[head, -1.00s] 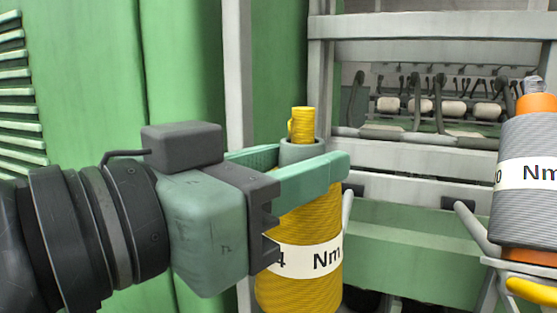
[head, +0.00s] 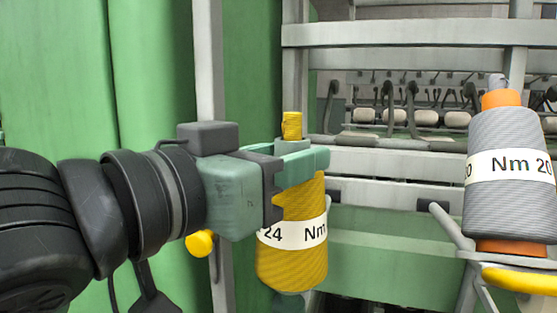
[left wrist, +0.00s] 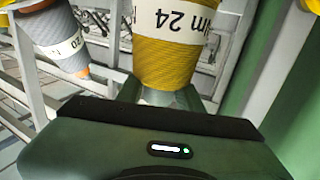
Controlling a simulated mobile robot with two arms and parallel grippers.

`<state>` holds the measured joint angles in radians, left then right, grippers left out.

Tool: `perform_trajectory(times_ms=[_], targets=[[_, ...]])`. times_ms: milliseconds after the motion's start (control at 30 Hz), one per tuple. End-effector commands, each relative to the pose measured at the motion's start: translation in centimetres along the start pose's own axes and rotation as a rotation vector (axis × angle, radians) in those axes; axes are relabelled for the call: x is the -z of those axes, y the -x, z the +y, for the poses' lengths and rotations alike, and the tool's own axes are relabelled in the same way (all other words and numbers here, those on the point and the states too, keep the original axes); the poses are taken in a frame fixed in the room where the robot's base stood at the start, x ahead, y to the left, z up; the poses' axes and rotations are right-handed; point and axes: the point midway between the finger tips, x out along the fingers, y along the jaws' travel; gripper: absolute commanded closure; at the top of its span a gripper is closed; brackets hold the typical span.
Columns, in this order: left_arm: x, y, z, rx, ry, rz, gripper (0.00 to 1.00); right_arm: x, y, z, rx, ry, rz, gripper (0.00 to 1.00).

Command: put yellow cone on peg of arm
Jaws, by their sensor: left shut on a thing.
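The yellow cone (head: 292,268) hangs upright in the head view, with a white band reading "24 Nm". My left gripper (head: 308,160) is shut on its top end, with the fingers around the grey tube there. A yellow tip (head: 292,125) sticks up above the fingers. In the left wrist view the cone (left wrist: 172,58) is at the top, in front of my left gripper (left wrist: 160,92). A grey-green end shows below the cone; I cannot tell if it is its tube or a peg. A yellow knob (head: 200,243) shows behind the gripper. My right gripper is out of view.
A grey cone (head: 508,210) with orange ends stands on a holder with a yellow bar (head: 520,280) at the right; it also shows in the left wrist view (left wrist: 58,38). A grey post (head: 208,70) and green panels stand at the left. Grey frame rails cross behind.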

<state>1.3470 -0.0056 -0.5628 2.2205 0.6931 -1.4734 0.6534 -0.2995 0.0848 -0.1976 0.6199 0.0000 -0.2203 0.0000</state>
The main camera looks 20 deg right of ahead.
Motion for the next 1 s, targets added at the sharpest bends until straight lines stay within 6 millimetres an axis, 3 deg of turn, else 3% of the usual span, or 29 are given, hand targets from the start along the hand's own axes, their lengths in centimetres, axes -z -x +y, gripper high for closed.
perform_trajectory(times_ms=[500, 1000], targets=[[-3.9, 0.1, 0.1, -0.001, 0.0, 0.002, 1.0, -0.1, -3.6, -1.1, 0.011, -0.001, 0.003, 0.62], [-7.2, 0.1, 0.0, -0.001, 0.0, 0.002, 1.0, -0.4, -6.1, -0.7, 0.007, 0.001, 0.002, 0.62]])
